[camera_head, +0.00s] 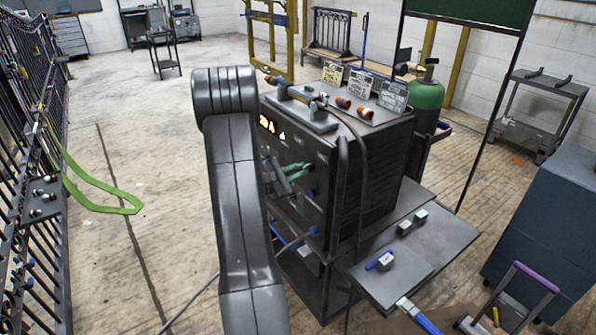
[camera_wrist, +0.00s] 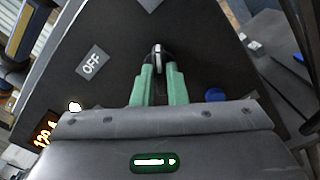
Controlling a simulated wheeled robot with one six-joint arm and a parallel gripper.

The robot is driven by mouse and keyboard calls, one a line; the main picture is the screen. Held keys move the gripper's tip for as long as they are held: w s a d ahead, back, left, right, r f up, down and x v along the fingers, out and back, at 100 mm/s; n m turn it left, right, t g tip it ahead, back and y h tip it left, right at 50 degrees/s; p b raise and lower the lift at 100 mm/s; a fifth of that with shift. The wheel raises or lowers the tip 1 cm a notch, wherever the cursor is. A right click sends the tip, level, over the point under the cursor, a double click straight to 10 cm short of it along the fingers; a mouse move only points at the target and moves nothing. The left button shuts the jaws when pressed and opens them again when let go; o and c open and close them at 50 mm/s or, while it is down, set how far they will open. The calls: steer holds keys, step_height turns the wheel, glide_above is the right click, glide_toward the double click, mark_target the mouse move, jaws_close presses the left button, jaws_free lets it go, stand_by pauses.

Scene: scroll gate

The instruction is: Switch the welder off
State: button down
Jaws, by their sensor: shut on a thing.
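The welder (camera_head: 385,165) is a large dark box on a cart in the middle of the head view. Its front panel has a lit amber display (camera_head: 268,125), which is also lit in the wrist view (camera_wrist: 44,131). In the wrist view a tilted OFF label (camera_wrist: 92,63) is on the dark panel, left of my gripper. My gripper (camera_wrist: 158,62) has green fingers, shut on a small dark switch with a pale edge (camera_wrist: 157,48). The fingers hide most of the switch. In the head view my gripper (camera_head: 297,171) is at the front panel, partly behind my arm.
A torch and several tags (camera_head: 360,83) are on the welder's top. A side shelf (camera_head: 440,248) juts out at right, and a green cylinder (camera_head: 426,100) stands behind. A black barred gate (camera_head: 30,190) runs along the left. The floor between is mostly open, with a green strap (camera_head: 105,208).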

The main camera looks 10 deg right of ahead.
steer(key=n, duration=0.4)
steer(key=shift+r, duration=0.1)
steer(key=n+p, duration=0.1)
steer(key=n, duration=0.3)
steer(key=shift+w+p, duration=0.1)
steer(key=shift+p, duration=0.25)
steer(key=shift+w+a+n+p, duration=0.1)
steer(key=shift+n+p, duration=1.75)
steer(key=shift+n, duration=1.85)
steer(key=c, duration=1.5)
jaws_free()
steer(key=shift+o, duration=0.2)
